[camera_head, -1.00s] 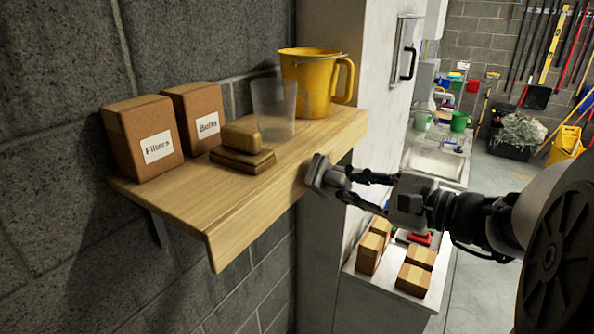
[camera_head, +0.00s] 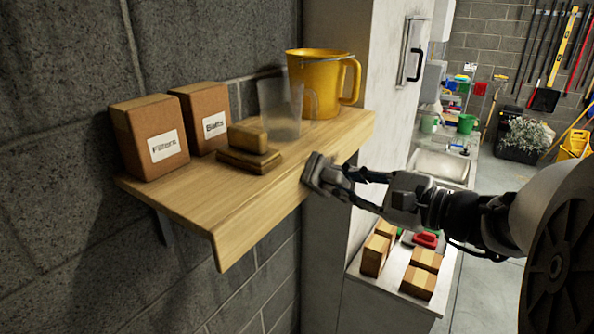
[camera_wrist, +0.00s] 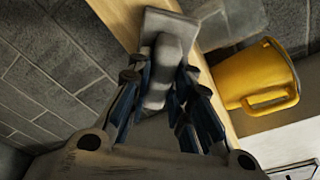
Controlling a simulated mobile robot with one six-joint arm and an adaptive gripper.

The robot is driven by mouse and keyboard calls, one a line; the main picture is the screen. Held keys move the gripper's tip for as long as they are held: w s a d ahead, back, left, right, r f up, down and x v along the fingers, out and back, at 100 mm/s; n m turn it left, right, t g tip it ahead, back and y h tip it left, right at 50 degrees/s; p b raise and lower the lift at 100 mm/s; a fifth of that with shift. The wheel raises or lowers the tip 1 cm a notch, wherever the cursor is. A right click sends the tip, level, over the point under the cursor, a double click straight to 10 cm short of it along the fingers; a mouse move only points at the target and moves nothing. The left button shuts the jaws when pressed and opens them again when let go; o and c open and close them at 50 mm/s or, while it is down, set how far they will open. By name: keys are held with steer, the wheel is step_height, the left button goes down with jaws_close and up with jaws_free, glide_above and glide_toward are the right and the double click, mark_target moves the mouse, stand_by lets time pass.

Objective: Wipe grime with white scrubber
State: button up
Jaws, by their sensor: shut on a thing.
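The white scrubber (camera_head: 314,171), greyish in this light, is a flat pad with a raised grip. My gripper (camera_head: 341,181) is shut on that grip, and the pad overlaps the front edge of the wooden shelf (camera_head: 240,232) in the head view. In the wrist view the scrubber (camera_wrist: 172,22) sits between the fingers of my gripper (camera_wrist: 160,82), over the shelf wood (camera_wrist: 120,18). I cannot tell whether the pad touches the shelf. I cannot make out any grime; the pad may hide it.
On the shelf stand a Filters box (camera_head: 150,145), a Bolts box (camera_head: 205,118), stacked brown blocks (camera_head: 247,150), a clear tumbler (camera_head: 280,108) and a yellow jug (camera_head: 322,85). A white cabinet (camera_head: 385,90) stands right of the shelf. Cartons (camera_head: 419,281) lie on a lower counter.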

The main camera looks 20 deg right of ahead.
steer(key=shift+w+d+p, duration=0.65)
steer(key=shift+w+d, duration=2.75)
steer(key=shift+d, duration=0.95)
steer(key=shift+s+a+b, duration=0.65)
steer(key=shift+s+a, duration=0.5)
steer(key=shift+a, duration=0.3)
steer(key=shift+s+a+b, duration=0.6)
steer(key=shift+s+a, duration=0.55)
steer(key=shift+a, duration=0.3)
steer(key=shift+s+a+b, duration=0.65)
steer(key=shift+s+a, duration=0.5)
steer(key=shift+a, duration=0.3)
steer(key=v, duration=0.6)
steer(key=shift+w+d+f, duration=0.15)
steer(key=shift+d+f, duration=0.1)
steer(key=shift+d, duration=0.05)
